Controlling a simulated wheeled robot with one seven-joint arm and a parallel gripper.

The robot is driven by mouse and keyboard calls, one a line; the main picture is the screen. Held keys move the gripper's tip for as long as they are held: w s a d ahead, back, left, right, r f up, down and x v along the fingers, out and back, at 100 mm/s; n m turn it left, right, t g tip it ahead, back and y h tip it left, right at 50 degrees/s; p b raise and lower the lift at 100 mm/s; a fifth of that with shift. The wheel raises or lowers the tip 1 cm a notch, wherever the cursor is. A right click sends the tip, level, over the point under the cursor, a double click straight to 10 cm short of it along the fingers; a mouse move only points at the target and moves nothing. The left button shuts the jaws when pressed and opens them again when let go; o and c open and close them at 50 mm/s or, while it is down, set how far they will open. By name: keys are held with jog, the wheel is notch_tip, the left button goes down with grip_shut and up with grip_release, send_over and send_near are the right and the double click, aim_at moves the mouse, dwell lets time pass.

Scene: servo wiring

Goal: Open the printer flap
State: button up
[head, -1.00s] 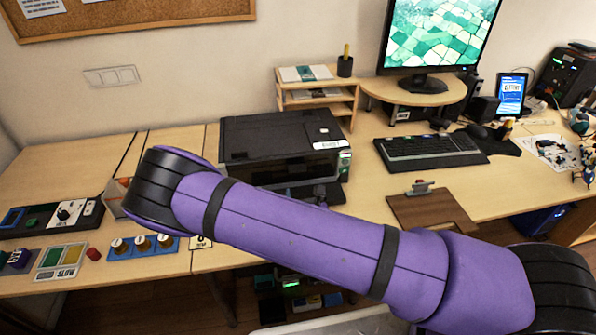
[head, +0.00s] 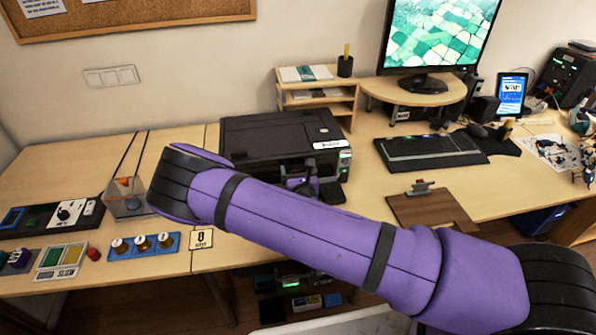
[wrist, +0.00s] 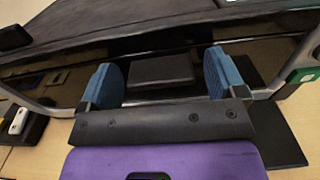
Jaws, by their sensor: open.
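The black printer (head: 265,130) stands on the desk with its lid flat. Its front is partly hidden by my purple arm in the head view. In the wrist view the printer's dark top (wrist: 130,20) and glossy front face fill the upper part. My gripper (wrist: 160,80) is open, its two blue-padded fingers apart at the printer's front. A dark rectangular tab (wrist: 160,70) shows between the fingers; I cannot tell whether they touch it. In the head view my gripper (head: 300,178) is small and dark against the printer front.
A wooden paper shelf (head: 318,98) stands behind the printer to the right. A keyboard (head: 430,150) and a clipboard (head: 432,208) lie to the right. A clear bin (head: 124,197) and a blue knob strip (head: 144,246) are on the left.

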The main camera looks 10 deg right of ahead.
jog(key=shift+c, duration=0.4)
jog(key=c, duration=1.2)
jog(key=shift+s+f+t, duration=0.35)
jog(key=shift+s+t, duration=0.15)
jog(key=shift+t, duration=0.25)
jog(key=shift+s+f+t, duration=0.3)
jog(key=shift+s+t, duration=0.2)
jog(key=shift+t, duration=0.25)
jog(key=shift+s+f, duration=1.15)
jog(key=shift+f, duration=0.05)
